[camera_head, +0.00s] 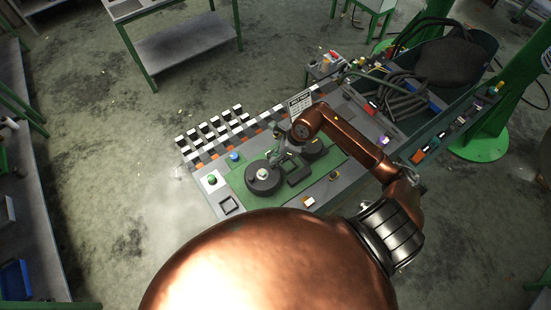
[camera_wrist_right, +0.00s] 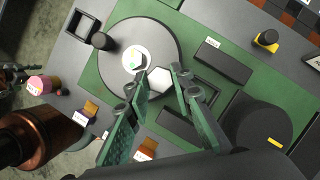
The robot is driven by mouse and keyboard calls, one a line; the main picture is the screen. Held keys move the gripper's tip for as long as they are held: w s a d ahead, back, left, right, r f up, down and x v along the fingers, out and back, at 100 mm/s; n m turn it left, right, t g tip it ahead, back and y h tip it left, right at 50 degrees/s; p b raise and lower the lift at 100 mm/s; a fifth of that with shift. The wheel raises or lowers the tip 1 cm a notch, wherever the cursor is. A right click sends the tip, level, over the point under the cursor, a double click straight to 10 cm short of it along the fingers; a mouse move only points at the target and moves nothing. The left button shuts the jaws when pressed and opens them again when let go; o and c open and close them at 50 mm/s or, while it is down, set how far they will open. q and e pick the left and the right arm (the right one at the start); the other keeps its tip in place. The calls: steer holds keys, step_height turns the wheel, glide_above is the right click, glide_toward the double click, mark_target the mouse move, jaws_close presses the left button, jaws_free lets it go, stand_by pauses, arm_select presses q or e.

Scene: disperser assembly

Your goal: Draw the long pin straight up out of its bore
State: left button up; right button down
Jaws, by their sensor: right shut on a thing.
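My right gripper (camera_head: 276,157) hangs over the green mat in the head view, beside the round dark disc (camera_head: 254,186). In the right wrist view the two green fingers of the right gripper (camera_wrist_right: 160,80) are shut on a pale hexagonal piece (camera_wrist_right: 158,79), which I take to be the head of the long pin. The pin's shaft and its bore are hidden below it, so I cannot tell how deep it sits. My left gripper is not seen.
The green mat (camera_wrist_right: 185,42) bears dark blocks (camera_wrist_right: 222,60) and a second round dark part (camera_wrist_right: 255,120). A yellow-topped part (camera_wrist_right: 267,38) stands near a checkered rack (camera_head: 215,130). A bin with black hoses (camera_head: 440,65) is at the right.

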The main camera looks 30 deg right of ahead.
steer(key=shift+r+p, duration=1.25)
steer(key=shift+r, duration=1.55)
steer(key=shift+s, duration=0.1)
